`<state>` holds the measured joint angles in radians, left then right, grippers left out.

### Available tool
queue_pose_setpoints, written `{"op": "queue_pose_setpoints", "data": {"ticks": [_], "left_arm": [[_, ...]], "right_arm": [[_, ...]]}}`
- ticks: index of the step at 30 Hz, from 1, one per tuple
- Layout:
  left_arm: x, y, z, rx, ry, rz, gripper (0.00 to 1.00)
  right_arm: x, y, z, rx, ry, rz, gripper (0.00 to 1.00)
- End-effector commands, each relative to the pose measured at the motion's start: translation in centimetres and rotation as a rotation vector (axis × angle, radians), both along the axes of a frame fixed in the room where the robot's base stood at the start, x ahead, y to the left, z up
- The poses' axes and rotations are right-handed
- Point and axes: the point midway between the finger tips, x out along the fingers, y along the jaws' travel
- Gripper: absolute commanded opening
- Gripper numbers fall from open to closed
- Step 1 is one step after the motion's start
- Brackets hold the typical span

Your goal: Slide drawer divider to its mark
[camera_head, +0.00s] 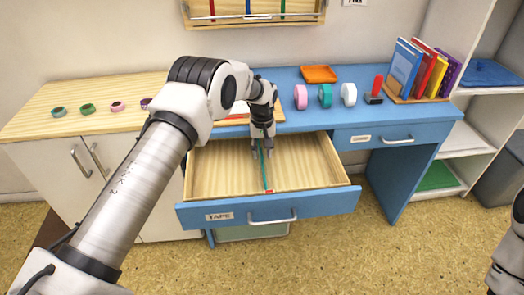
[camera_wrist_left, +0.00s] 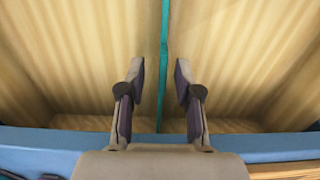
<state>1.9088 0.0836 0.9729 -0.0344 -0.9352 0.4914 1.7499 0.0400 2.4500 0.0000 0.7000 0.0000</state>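The open drawer (camera_head: 225,180) labelled TAPE has a light wood inside and a blue front. A thin teal divider (camera_head: 264,172) stands in it, running front to back near the middle; it also shows in the left wrist view (camera_wrist_left: 164,35). A small red mark (camera_head: 268,191) is at the front end of the divider, by the drawer front. My left gripper (camera_head: 262,151) points down into the drawer. In the left wrist view its open fingers (camera_wrist_left: 160,72) are on either side of the divider, with gaps on both sides. My right gripper is out of view.
A wooden cabinet (camera_head: 75,92) with small rolls is at left. The drawer is clear on both sides of the divider.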

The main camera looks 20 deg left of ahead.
Motion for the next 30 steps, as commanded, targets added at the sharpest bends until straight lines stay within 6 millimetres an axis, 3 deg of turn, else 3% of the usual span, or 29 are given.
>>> {"op": "queue_pose_setpoints", "data": {"ticks": [8, 21, 30], "left_arm": [[0.1, 0.0, 1.3, 0.0, -0.002, 0.0, 0.33], [0.1, -0.1, 11.1, 0.0, -0.002, 0.0, 0.33], [0.0, -0.1, 12.0, 0.001, 0.001, 0.0, 0.33]], "right_arm": [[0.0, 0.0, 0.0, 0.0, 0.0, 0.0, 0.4], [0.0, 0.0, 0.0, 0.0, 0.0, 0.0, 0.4], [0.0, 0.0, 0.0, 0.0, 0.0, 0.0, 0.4]]}}
